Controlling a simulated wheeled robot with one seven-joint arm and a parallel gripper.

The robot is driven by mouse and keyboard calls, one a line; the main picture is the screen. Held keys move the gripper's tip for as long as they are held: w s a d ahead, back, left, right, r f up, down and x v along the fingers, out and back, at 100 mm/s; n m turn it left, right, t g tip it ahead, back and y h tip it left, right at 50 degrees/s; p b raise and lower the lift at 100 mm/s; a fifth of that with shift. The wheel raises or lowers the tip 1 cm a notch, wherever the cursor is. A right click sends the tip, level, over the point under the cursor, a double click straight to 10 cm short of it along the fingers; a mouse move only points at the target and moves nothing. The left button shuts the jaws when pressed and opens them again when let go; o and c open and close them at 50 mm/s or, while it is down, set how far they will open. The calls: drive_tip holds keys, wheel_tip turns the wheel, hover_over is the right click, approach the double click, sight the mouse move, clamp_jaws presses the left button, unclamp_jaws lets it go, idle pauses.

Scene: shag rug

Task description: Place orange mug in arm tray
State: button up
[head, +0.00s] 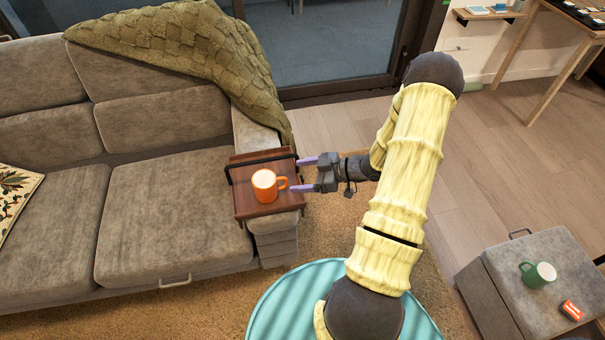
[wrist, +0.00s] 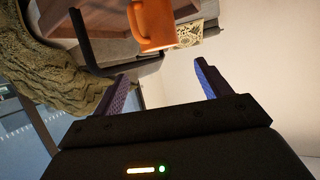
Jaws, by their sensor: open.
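The orange mug (head: 264,186) stands upright on the brown wooden arm tray (head: 247,207) that sits over the sofa's armrest. Its handle points right, toward my gripper. My gripper (head: 298,174) is open and empty, just right of the tray, with its purple fingers pointing left at the mug. In the wrist view the mug (wrist: 153,22) shows beyond the fingertips (wrist: 160,75), apart from them, and its upper part in the picture is cut off. The tray (wrist: 105,18) and its dark handle bar also show there.
The grey sofa (head: 160,210) with a green knit blanket (head: 165,35) lies to the left. A grey ottoman (head: 515,290) at lower right holds a green mug (head: 537,274) and a small orange-red item (head: 571,311). A teal round surface (head: 285,305) is below my arm.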

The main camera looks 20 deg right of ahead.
wheel_tip(320, 180, up, 9)
drive_tip(key=w+m+h, duration=0.3)
drive_tip(key=m+h, duration=0.2)
drive_tip(key=h, duration=0.5)
drive_tip(key=s+a+r+m+g, duration=0.2)
drive_tip(key=s+a+r+m, duration=0.1)
drive_tip(key=s, duration=0.5)
drive_tip(key=s+a+r+m+g+h, duration=0.1)
drive_tip(key=s+a+r+m+g, duration=0.1)
drive_tip(key=s+a, duration=0.4)
wheel_tip(320, 180, up, 2)
drive_tip(key=shift+s+r+m+g, duration=0.25)
drive_tip(key=shift+s+m+g, duration=0.25)
drive_tip(key=shift+s, duration=0.4)
